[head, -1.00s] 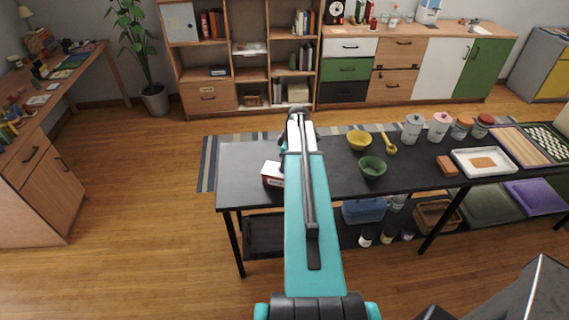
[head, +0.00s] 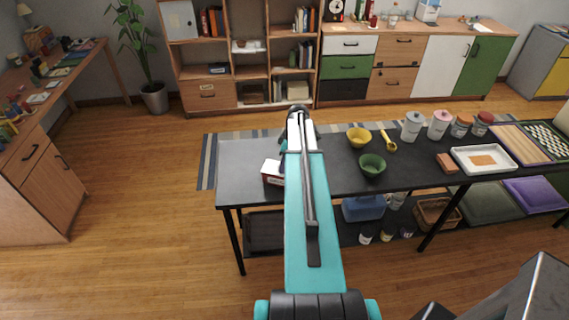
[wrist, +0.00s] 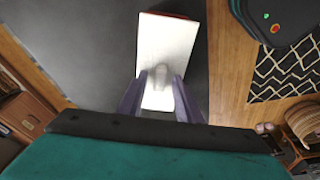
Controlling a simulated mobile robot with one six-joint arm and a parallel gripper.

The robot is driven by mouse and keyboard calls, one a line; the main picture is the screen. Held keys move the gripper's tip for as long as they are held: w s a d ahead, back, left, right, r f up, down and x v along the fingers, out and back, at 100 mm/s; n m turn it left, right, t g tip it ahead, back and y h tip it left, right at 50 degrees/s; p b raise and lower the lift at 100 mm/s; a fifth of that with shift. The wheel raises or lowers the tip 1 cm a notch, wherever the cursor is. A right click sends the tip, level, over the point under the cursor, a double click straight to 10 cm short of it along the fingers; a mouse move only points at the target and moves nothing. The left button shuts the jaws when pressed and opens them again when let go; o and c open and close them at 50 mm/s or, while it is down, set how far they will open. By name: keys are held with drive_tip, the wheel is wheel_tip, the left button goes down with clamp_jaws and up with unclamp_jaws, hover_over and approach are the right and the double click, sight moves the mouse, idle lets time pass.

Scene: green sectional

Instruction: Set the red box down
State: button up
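The red box (head: 271,174) rests on the dark table (head: 245,182) near its left front corner, white top up and red on its side. My arm hides its right part in the head view. In the wrist view the box (wrist: 170,45) shows mostly as a white face with a thin red edge at the top. The head view mostly hides the gripper behind my arm.
A yellow bowl (head: 359,138), a green bowl (head: 372,166), several jars and a white tray (head: 484,159) stand further right on the table. The table's left end is bare around the box. A lower shelf holds a blue bin (head: 363,209).

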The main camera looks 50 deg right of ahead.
drive_tip(key=shift+r, duration=0.25)
wheel_tip(320, 180, up, 12)
drive_tip(key=s+d+b, duration=0.1)
drive_tip(key=s+b, duration=0.1)
drive_tip(key=b, duration=0.2)
drive_tip(key=shift+f, duration=0.25)
idle(0.9)
drive_tip(key=w+a+f+m, duration=0.1)
drive_tip(key=w+a+f, duration=0.25)
drive_tip(key=a, duration=0.45)
drive_tip(key=w+a+f+m+g, duration=0.1)
drive_tip(key=w+a+f, duration=0.1)
drive_tip(key=a+f, duration=0.45)
drive_tip(key=w+a+f+m, duration=0.1)
drive_tip(key=w+a+f, duration=0.15)
drive_tip(key=a, duration=0.75)
drive_tip(key=s+a+f+m, duration=0.15)
drive_tip(key=a+f, duration=0.25)
drive_tip(key=a, duration=0.4)
drive_tip(key=s+a+f+g+h, duration=0.1)
drive_tip(key=s+a+f, duration=0.15)
drive_tip(key=a, duration=0.45)
drive_tip(key=s+a+f+m, duration=0.1)
drive_tip(key=a+f, duration=0.4)
drive_tip(key=a, duration=0.3)
drive_tip(key=s+f+g+b, duration=0.5)
drive_tip(key=s+f, duration=1.7)
drive_tip(key=s, duration=0.4)
drive_tip(key=shift+f+g, duration=0.3)
drive_tip(key=shift+g, duration=0.1)
